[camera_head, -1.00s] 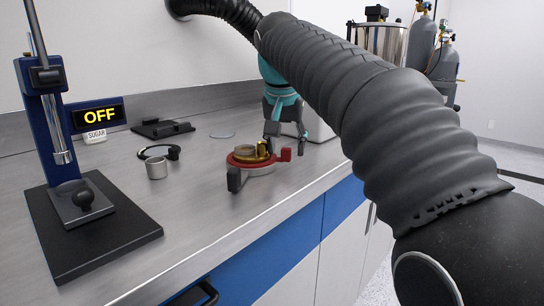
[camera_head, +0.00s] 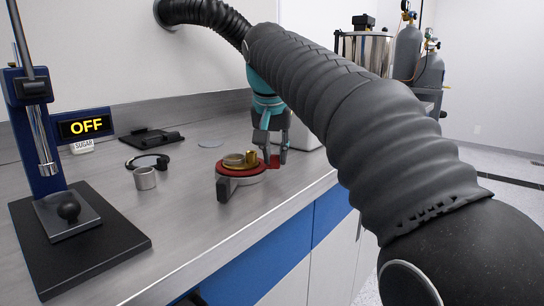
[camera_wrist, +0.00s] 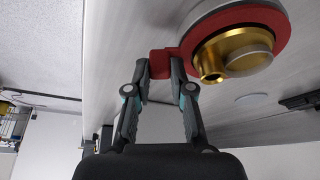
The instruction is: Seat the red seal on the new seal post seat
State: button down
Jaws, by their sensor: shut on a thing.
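The red seal (camera_head: 227,172) is a flat red ring with a side tab, lying around a brass fitting (camera_head: 251,158) on the steel counter. In the wrist view, the red seal (camera_wrist: 188,40) and the brass fitting (camera_wrist: 211,66) fill the upper right. My gripper (camera_head: 274,147) is low at the right of the seal. In the wrist view, my gripper (camera_wrist: 159,70) is shut on the seal's tab, one finger on each side. I cannot tell which part is the new seal post seat.
A grey ring with a dark handle (camera_head: 223,189) lies under the seal. A small metal cup (camera_head: 145,179) and a black ring (camera_head: 147,162) stand to the left. The counter's front is clear.

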jog(key=shift+r, duration=0.7)
jog(key=r, duration=0.2)
jog(key=shift+s+d+r, duration=0.1)
jog(key=shift+d+r, duration=0.25)
jog(key=shift+r, duration=0.05)
jog(key=s+d+r, duration=0.3)
jog(key=d+r, duration=0.3)
jog(key=d, duration=0.4)
jog(key=shift+s+d+r, duration=0.2)
jog(key=shift+s+r, duration=0.05)
jog(key=shift+s, duration=0.1)
jog(key=c, duration=1.7)
grip_release()
grip_shut()
jog(key=shift+f, duration=0.1)
